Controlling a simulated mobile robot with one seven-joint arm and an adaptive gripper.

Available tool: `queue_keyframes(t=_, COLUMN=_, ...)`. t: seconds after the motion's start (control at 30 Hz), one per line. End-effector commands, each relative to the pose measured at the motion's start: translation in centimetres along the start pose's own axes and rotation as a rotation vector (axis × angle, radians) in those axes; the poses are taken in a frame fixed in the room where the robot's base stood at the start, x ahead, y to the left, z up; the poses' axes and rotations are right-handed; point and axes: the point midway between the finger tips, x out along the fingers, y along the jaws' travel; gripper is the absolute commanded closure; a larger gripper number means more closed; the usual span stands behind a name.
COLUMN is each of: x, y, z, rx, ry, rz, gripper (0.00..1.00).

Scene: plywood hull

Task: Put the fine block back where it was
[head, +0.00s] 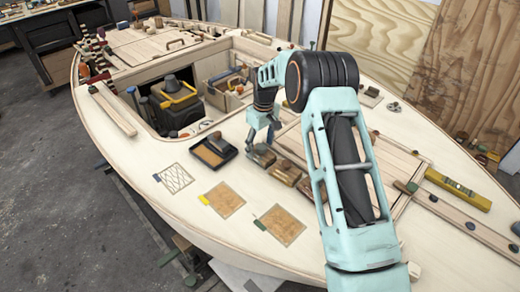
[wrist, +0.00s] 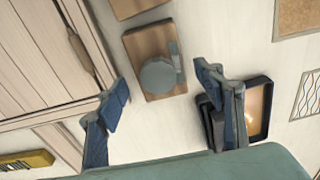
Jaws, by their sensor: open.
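My gripper (head: 261,136) is open and empty above the deck, close to a short row of wooden blocks. In the wrist view my two blue fingers (wrist: 168,98) are spread wide. A brown block with a round grey knob and a grey tab (wrist: 138,48) lies just beyond them, not between them. In the head view the row shows a near block (head: 285,174) and one partly behind my gripper (head: 262,156). I cannot tell which block is the fine one. A hatched square (head: 174,178) is bare, left of two brown sheets (head: 225,200) (head: 279,226).
A dark tray with a brown inside (head: 213,152) sits left of my gripper and shows by my right finger in the wrist view (wrist: 266,108). An open hatch holds a toolbox (head: 178,101). A yellow level (head: 458,189) lies at right. Deck around the sheets is clear.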

Motion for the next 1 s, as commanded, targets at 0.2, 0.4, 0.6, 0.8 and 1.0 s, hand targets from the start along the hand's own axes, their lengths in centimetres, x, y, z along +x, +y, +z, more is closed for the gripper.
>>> queue_keyframes(t=0.2, x=-5.0, y=0.1, z=-0.1, rx=0.0, ry=0.003, rz=0.002, gripper=0.38)
queue_keyframes(t=0.4, x=-8.5, y=0.0, z=0.0, rx=0.001, ry=0.001, rz=0.0, gripper=0.38)
queue_keyframes(t=0.6, x=-10.1, y=0.0, z=0.0, rx=0.0, ry=0.0, rz=0.0, gripper=0.38)
queue_keyframes(t=0.8, x=-10.2, y=0.0, z=0.0, rx=0.0, ry=0.0, rz=0.0, gripper=0.38)
queue_keyframes(t=1.0, x=-10.2, y=0.0, z=0.0, rx=0.0, ry=0.0, rz=0.0, gripper=0.38)
